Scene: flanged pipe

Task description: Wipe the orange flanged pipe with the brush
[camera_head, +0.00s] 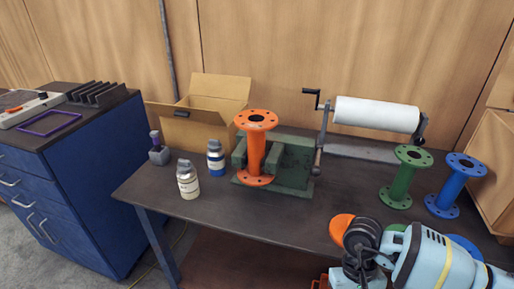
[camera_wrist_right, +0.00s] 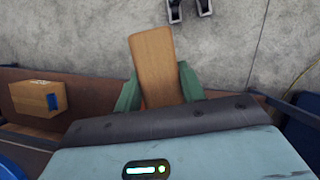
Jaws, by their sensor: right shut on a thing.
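The orange flanged pipe (camera_head: 255,150) stands upright at the green vise (camera_head: 292,165) on the dark table in the head view. My right gripper (camera_wrist_right: 157,84) shows in the right wrist view, its green fingers shut on a flat wooden piece, the brush (camera_wrist_right: 153,58). The brush's bristles are not visible. In the head view my right arm reaches in at the lower right, well away from the pipe, and its fingers and the brush are hidden. My left gripper is not in view.
Two bottles (camera_head: 188,180) (camera_head: 216,158) and an open cardboard box (camera_head: 205,115) stand left of the pipe. A white roll on a crank stand (camera_head: 375,114) is behind right. Green (camera_head: 401,180) and blue (camera_head: 450,190) flanged pipes stand right. The table's middle front is clear.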

